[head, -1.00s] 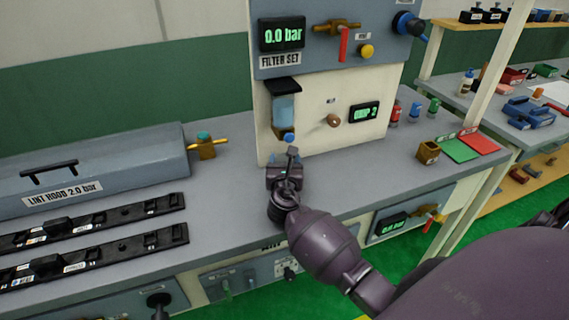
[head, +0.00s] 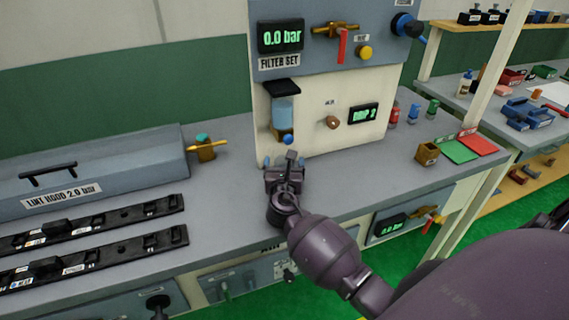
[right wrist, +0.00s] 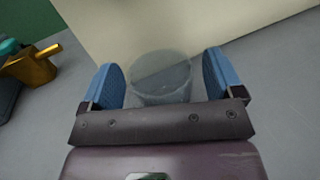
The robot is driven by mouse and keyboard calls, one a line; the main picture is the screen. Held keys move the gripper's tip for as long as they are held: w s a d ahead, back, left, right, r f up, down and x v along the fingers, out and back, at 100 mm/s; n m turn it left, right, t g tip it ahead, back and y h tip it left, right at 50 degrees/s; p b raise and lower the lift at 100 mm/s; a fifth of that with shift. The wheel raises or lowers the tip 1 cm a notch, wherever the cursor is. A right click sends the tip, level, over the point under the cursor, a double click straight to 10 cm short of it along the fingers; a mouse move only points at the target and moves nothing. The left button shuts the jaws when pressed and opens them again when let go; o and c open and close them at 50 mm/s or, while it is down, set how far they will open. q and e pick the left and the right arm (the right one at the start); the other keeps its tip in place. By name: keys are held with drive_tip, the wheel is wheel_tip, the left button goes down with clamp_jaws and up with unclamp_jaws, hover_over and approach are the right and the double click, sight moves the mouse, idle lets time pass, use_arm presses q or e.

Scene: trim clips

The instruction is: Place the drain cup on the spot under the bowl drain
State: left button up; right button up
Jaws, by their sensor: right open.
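The drain cup (right wrist: 162,82) is a clear, see-through cup. In the right wrist view it stands on the grey bench between my right gripper's (right wrist: 164,85) two blue fingers, with a small gap on each side. My right gripper is open around it. In the head view my right gripper (head: 284,163) is low over the bench in front of the filter panel, and the cup cannot be made out there. The filter bowl (head: 283,112) hangs on the panel, with a blue drain (head: 288,139) just above and behind the gripper. The spot under it is hidden. My left gripper is out of view.
The cream panel (head: 330,95) rises close behind the gripper. A brass fitting (head: 206,148) and the lint hood (head: 90,170) are to the left. Black rails (head: 90,240) lie at front left. A brass block (head: 427,153) stands right; the bench between is clear.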

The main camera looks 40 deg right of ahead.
drive_tip(key=v, duration=1.1)
drive_tip(key=shift+s, duration=0.15)
